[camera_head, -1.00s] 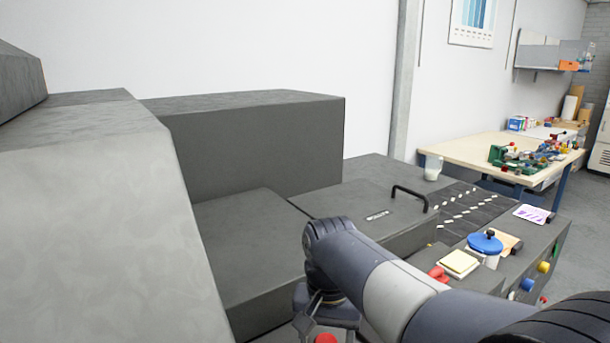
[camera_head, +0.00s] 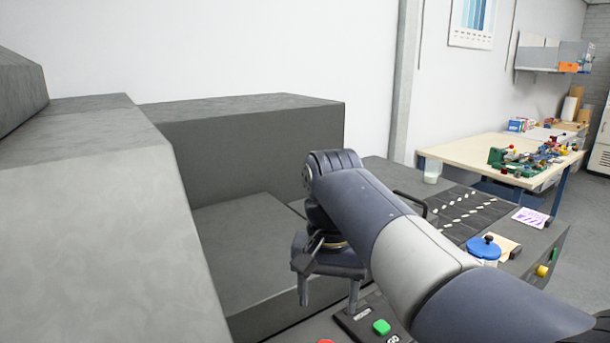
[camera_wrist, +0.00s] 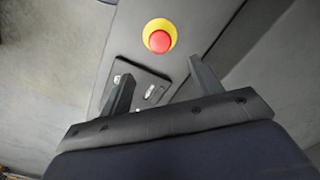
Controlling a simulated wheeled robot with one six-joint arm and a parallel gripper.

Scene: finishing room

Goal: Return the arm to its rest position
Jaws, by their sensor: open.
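My gripper (camera_head: 328,295) hangs pointing down at the end of my dark and grey arm, in the lower middle of the head view. Its two fingers are apart with nothing between them. It is above the dark machine's front panel (camera_head: 340,328), left of a green button (camera_head: 381,327). In the wrist view the fingers of my gripper (camera_wrist: 158,80) show apart and empty. A red stop button on a yellow ring (camera_wrist: 160,37) lies beyond the fingertips. A control plate (camera_wrist: 150,88) shows partly between the fingers.
Large grey machine blocks (camera_head: 255,150) stand left and behind. A blue-lidded jar (camera_head: 484,248), a purple-marked card (camera_head: 531,217) and a white cup (camera_head: 432,170) are on the machine top at right. A wooden workbench (camera_head: 475,152) with tools stands beyond. Air above the machine is clear.

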